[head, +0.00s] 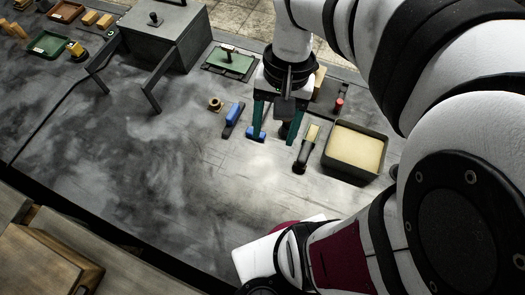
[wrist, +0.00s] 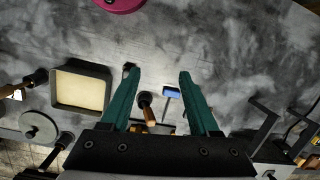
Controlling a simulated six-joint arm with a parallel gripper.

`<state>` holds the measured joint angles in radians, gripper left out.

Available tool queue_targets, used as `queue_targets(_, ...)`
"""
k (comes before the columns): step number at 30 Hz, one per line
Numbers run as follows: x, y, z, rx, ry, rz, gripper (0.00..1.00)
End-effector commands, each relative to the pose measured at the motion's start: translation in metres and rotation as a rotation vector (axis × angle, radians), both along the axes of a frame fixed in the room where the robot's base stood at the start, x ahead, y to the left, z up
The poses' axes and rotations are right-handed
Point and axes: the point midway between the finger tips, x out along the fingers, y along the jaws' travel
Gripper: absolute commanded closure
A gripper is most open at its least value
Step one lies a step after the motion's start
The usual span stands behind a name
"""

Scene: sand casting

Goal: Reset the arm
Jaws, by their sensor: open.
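My gripper (head: 272,140) hangs over the back middle of the grey worktable (head: 200,185), its two teal fingers apart and pointing down. In the wrist view my gripper (wrist: 158,74) shows open, with nothing held between the fingers. A blue-ended tool (head: 256,134) lies by the fingers in the head view; in the wrist view the blue piece (wrist: 171,92) appears between them, lower than the tips. A wooden-handled tool (wrist: 147,108) also shows there. Whether the fingers touch the table is hard to tell.
A dark tray of pale sand (head: 355,148) and a brush (head: 307,146) lie to the right. A blue-handled tool (head: 233,118) and brass ring (head: 215,103) lie left. The table's front middle is clear.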

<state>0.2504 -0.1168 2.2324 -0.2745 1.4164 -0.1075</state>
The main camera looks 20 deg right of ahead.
Motion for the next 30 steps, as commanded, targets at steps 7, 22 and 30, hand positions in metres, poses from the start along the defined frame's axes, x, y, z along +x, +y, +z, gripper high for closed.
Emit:
queue_targets(7, -0.081, 0.059, -0.002, 0.007, -0.125, 0.111, 0.38)
queue_targets(22, -0.084, 0.061, -0.004, 0.009, -0.129, 0.113, 0.38)
queue_targets(30, -0.084, 0.061, -0.004, 0.009, -0.129, 0.113, 0.38)
